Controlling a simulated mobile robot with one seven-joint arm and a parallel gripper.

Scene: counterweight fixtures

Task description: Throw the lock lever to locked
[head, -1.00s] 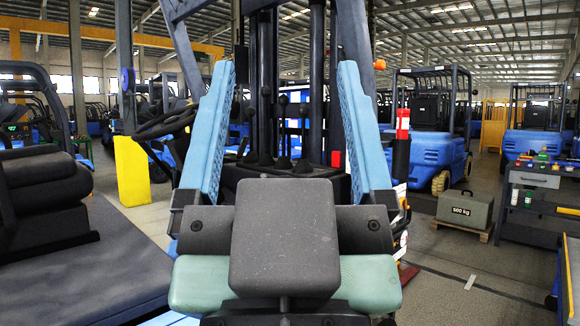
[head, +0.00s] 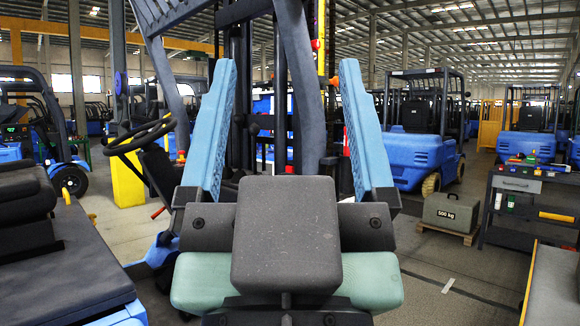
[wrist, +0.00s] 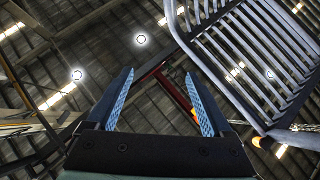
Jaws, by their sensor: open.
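My gripper (head: 288,68) stands upright in the middle of the head view, its two light-blue ribbed fingers apart with nothing between them. It also shows in the wrist view (wrist: 159,76), open and pointing up toward the roof. Behind it in the head view is a blue forklift with a dark mast and a black steering wheel (head: 138,136). A dark knobbed lever (head: 252,124) shows between the fingers, apart from them. I cannot tell whether it is the lock lever. My gripper and arm hide much of the forklift's middle.
A 500 kg block (head: 450,212) sits on a pallet at right, beside a dark workbench (head: 515,185). A dark padded seat and deck (head: 60,270) fill the lower left. Open floor lies at right. In the wrist view, a slatted overhead guard (wrist: 262,60) is at upper right.

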